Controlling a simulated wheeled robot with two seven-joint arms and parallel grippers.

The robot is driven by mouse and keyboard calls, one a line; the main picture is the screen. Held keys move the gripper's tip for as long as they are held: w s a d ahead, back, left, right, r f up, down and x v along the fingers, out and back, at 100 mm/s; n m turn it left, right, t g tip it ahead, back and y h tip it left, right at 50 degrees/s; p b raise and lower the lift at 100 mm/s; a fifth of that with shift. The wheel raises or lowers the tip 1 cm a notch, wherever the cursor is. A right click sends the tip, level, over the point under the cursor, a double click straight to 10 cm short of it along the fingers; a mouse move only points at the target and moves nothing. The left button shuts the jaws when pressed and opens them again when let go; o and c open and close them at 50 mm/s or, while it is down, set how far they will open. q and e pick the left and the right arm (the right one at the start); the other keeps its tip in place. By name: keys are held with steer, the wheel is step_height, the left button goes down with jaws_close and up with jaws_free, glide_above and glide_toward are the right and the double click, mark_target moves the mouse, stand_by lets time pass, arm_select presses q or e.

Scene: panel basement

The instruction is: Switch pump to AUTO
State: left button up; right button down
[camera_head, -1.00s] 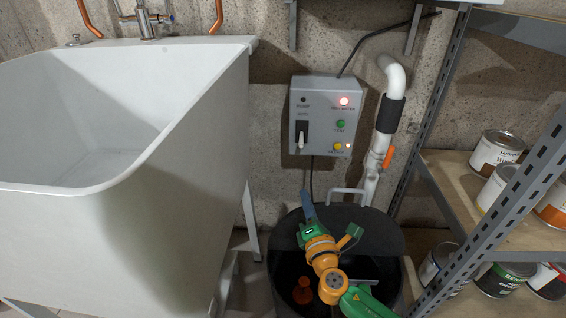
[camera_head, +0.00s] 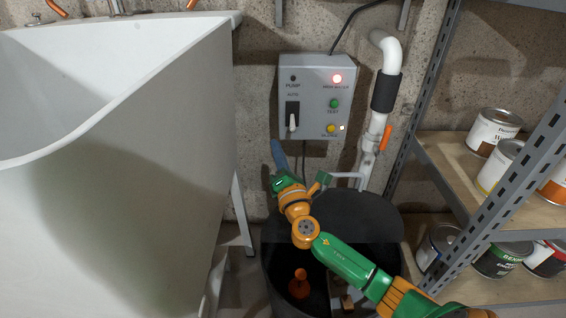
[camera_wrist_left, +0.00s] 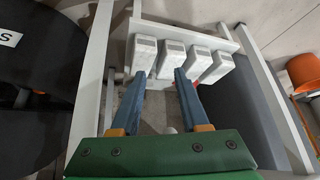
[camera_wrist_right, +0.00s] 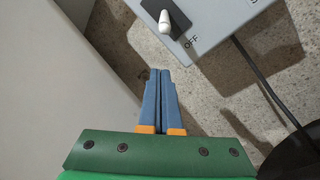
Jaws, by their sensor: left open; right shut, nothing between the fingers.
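The grey pump control box (camera_head: 316,98) is on the concrete wall in the head view. Its white toggle lever (camera_head: 292,122) sits on a black plate, with AUTO printed above, and points down. In the right wrist view the lever (camera_wrist_right: 165,22) is at the top, beside the OFF label. A red light (camera_head: 337,79) marked HIGH WATER glows. My right gripper (camera_head: 277,152) is shut and empty, just below and left of the box, apart from the lever. My left gripper (camera_wrist_left: 152,82) shows only in its wrist view, open, with nothing between its fingers.
The white sink (camera_head: 130,170) fills the left. A black round basin (camera_head: 385,222) stands below the box. A white pipe (camera_head: 372,140) with an orange handle runs right of the box. A metal shelf (camera_head: 440,150) with paint cans is at right. White blocks (camera_wrist_left: 172,58) show in the left wrist view.

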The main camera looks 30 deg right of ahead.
mark_target(282, 120)
arm_select(q)
steer(key=w+d+r+t, duration=0.1)
steer(key=w+r+t, duration=0.2)
steer(key=w, duration=0.1)
arm_select(e)
steer(key=d+r, duration=0.2)
steer(key=d, duration=0.1)
steer(key=shift+w+d+r+p, duration=0.15)
steer(key=shift+w+r+p, duration=0.1)
steer(key=shift+r+p, duration=0.15)
arm_select(q)
steer(key=s+a+f+g, duration=0.2)
steer(key=s+f+g, duration=0.2)
steer(key=s, duration=0.4)
steer(key=shift+s+f+g, duration=0.2)
steer(key=shift+f+g, duration=0.05)
steer(key=shift+g, duration=0.55)
